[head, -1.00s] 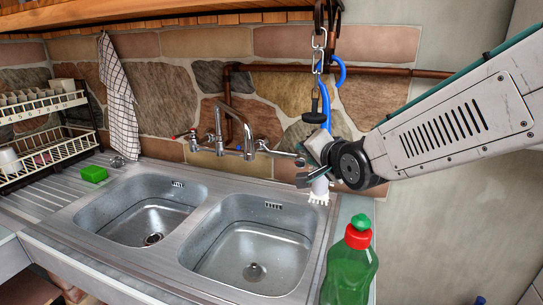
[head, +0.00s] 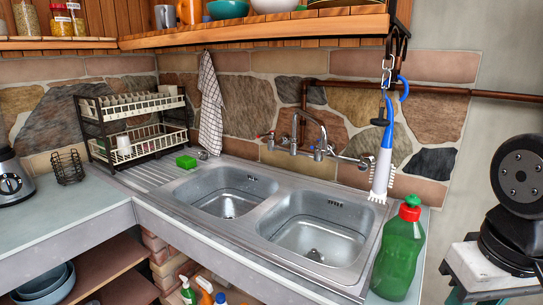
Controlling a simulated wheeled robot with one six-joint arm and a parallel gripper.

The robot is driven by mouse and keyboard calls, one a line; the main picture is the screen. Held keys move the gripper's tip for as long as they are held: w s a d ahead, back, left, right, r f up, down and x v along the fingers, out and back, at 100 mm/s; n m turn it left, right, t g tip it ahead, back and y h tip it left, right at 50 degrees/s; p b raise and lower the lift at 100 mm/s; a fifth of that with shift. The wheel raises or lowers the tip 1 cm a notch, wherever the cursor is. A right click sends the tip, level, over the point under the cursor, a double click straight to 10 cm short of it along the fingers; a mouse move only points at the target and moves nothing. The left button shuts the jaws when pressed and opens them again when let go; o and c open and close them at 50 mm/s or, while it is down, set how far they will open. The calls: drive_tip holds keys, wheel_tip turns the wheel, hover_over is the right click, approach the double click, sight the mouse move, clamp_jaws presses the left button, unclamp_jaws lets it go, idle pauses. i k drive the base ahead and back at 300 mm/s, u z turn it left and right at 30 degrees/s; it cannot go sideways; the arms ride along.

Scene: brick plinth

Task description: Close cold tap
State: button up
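A chrome wall-mounted tap (head: 322,128) with a curved spout stands behind the double sink (head: 262,214). Its left lever (head: 267,135) carries a red mark, so the right lever (head: 366,162) appears to be the cold one. The right lever reaches out to the right, just left of the hanging white-and-blue brush. Its exact turn is too small to tell. I see no water stream from the spout. My gripper is out of view; only joints and links of my arm show at the right edge.
A white-and-blue brush (head: 381,176) hangs from a hook and chain beside the tap. A green bottle (head: 398,254) stands at the sink's right front corner. A green sponge (head: 186,161), dish rack (head: 140,140) and towel (head: 210,105) are left. A shelf (head: 270,28) overhangs the back.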

sight(317, 144)
drive_tip(key=u, duration=0.8)
drive_tip(key=k, duration=1.05)
drive_tip(key=u, duration=0.85)
drive_tip(key=i, duration=1.6)
drive_tip(key=z, duration=1.5)
drive_tip(key=i, duration=0.55)
drive_tip(key=z, duration=0.55)
